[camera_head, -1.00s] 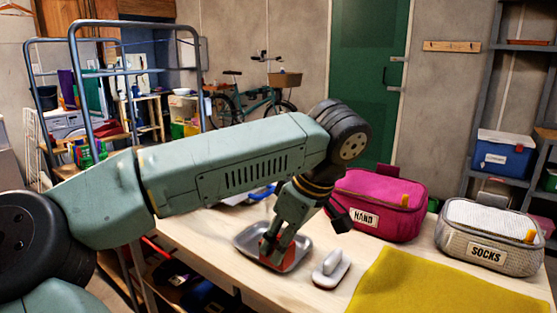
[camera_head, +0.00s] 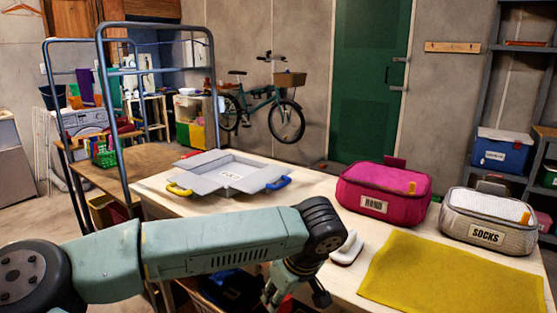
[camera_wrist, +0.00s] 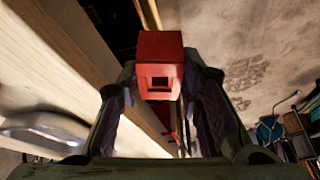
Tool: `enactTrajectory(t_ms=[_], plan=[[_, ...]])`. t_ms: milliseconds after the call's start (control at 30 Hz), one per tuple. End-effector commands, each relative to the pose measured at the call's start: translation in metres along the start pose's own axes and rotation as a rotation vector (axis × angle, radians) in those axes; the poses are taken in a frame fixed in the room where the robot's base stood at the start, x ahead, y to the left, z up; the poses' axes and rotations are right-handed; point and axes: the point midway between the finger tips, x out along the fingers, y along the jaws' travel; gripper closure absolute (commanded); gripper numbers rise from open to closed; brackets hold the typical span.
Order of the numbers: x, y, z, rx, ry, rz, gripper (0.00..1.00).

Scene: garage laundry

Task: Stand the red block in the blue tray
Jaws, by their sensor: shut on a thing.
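My gripper (camera_wrist: 160,88) is shut on the red block (camera_wrist: 160,66) in the wrist view. The block sits between the two fingers, with a small dark recess in the face towards the camera. In the head view my gripper (camera_head: 277,294) is low, beside the near edge of the table, and its tips are at the bottom of the picture. The block is not clear there. A dark blue thing (camera_head: 236,286) shows below the table edge, partly behind my arm; I cannot tell whether it is the blue tray.
The pale wooden table (camera_head: 308,178) holds a grey folded box (camera_head: 222,172) with yellow and blue handles, a pink bag (camera_head: 384,197), a grey socks bag (camera_head: 488,218) and a yellow cloth (camera_head: 450,277). A trolley stands left.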

Motion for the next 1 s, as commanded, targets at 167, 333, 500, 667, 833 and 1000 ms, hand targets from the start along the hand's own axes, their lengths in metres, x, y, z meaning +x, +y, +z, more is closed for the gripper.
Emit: enactTrajectory(t_ms=[167,333,500,667,833,1000], plan=[[0.101,0.003,0.037,0.176,-0.01,0.069,0.99],[0.195,0.007,0.068,0.346,-0.009,0.14,0.99],[0.271,0.011,0.092,0.48,-0.005,0.197,0.99],[0.321,0.013,0.108,0.57,-0.003,0.235,0.99],[0.352,0.015,0.12,0.625,-0.003,0.264,0.99],[0.351,0.015,0.12,0.623,-0.002,0.263,0.99]])
